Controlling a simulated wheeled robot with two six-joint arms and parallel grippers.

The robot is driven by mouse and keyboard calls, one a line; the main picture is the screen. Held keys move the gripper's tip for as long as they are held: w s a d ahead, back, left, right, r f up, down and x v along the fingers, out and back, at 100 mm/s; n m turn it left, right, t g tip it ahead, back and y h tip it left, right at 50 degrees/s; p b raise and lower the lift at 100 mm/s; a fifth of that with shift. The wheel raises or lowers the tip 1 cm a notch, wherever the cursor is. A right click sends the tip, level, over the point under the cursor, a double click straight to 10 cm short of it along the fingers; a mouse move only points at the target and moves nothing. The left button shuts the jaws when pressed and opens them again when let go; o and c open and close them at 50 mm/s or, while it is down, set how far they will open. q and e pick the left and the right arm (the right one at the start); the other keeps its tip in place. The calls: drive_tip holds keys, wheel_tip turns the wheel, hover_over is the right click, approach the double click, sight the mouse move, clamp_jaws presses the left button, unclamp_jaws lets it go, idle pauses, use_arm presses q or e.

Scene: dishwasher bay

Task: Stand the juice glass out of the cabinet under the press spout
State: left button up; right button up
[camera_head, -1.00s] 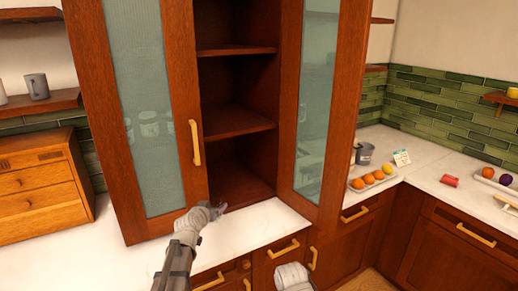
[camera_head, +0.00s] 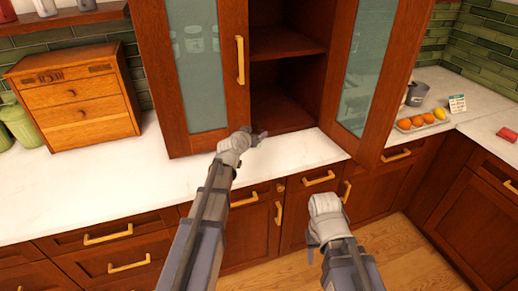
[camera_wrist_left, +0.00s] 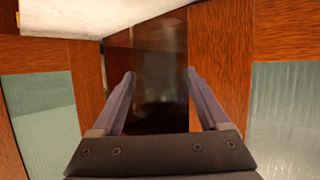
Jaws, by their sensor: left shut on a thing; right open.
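The open cabinet (camera_head: 287,107) stands on the white counter, both glass doors swung out. My left gripper (camera_head: 262,137) is at the front of its lowest compartment, just above the counter. In the left wrist view its fingers (camera_wrist_left: 160,90) stand apart, shut on a clear, barely visible thing that looks like the juice glass (camera_wrist_left: 157,72). Its outline and tilt cannot be made out against the dark cabinet inside. My right gripper (camera_head: 325,207) is low in front of the lower cabinets; its fingers are mostly hidden by the wrist. No press or spout is in view.
A wooden drawer box (camera_head: 75,108) and green canisters (camera_head: 20,123) stand at left. A tray of fruit (camera_head: 402,128), a grey pot (camera_head: 417,94) and a small card (camera_head: 457,103) are at right. The counter between drawer box and cabinet is clear.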

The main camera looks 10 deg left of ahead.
use_arm(q)
wheel_tip(320, 180, down, 3)
drive_tip(key=shift+f+b, duration=0.2)
drive_tip(key=shift+b, duration=0.8)
use_arm(e)
wheel_tip(320, 180, down, 3)
drive_tip(key=shift+f, duration=0.15)
use_arm(q)
clamp_jaws()
use_arm(e)
drive_tip(key=shift+f, duration=0.1)
use_arm(q)
wheel_tip(320, 180, down, 4)
drive_tip(key=b, duration=0.3)
drive_tip(key=shift+r+b, duration=0.2)
drive_tip(key=shift+b, duration=0.15)
use_arm(e)
wheel_tip(320, 180, down, 4)
drive_tip(key=shift+r, duration=0.25)
use_arm(q)
drive_tip(key=shift+f, duration=0.2)
drive_tip(key=o, duration=1.6)
unclamp_jaws()
use_arm(e)
drive_tip(key=shift+f, duration=0.15)
use_arm(q)
drive_tip(key=shift+r, duration=0.15)
